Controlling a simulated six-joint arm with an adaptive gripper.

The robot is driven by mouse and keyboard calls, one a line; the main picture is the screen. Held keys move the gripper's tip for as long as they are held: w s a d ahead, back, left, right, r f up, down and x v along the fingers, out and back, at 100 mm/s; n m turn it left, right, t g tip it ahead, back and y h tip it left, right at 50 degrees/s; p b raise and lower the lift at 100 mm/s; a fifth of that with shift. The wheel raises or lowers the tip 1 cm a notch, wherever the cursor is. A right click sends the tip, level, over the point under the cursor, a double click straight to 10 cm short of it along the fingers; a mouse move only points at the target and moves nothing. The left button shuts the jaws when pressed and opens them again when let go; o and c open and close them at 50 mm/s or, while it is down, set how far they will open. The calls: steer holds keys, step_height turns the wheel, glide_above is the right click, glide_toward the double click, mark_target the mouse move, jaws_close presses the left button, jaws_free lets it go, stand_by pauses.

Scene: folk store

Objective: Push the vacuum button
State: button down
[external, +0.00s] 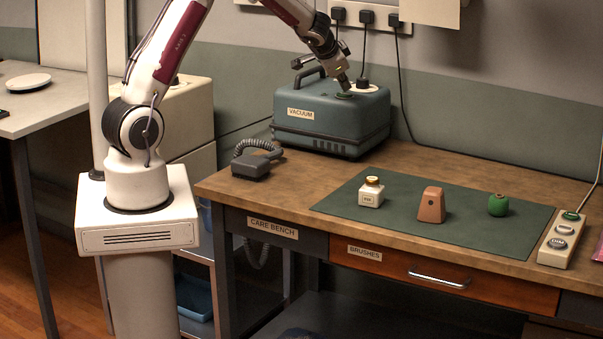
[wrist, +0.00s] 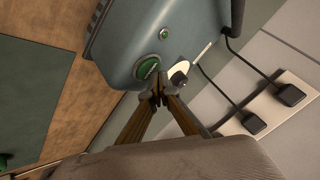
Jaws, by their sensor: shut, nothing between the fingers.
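The vacuum (external: 330,118) is a blue-grey box with a "VACUUM" label, standing at the back left of the wooden bench. Its green round button (wrist: 147,68) shows in the wrist view on the vacuum's top, with a dark ring around it. In the external view the button (external: 345,95) is a small green patch just under my gripper (external: 343,84). My gripper is shut and empty. In the wrist view the gripper tips (wrist: 158,92) appear just below the button in the picture, close to it. I cannot tell whether they touch the vacuum.
A white round piece with a black plug (external: 362,84) sits beside the button. Cords run to wall sockets (external: 365,17) behind. A grey corded handset (external: 252,163) lies left of the vacuum. A green mat (external: 340,207) holds a bottle, a brown block and a green pot. A switch strip (external: 562,240) lies right.

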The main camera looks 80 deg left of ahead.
mark_target(341, 100)
steer(key=shift+r, duration=0.2)
steer(key=shift+r, duration=2.85)
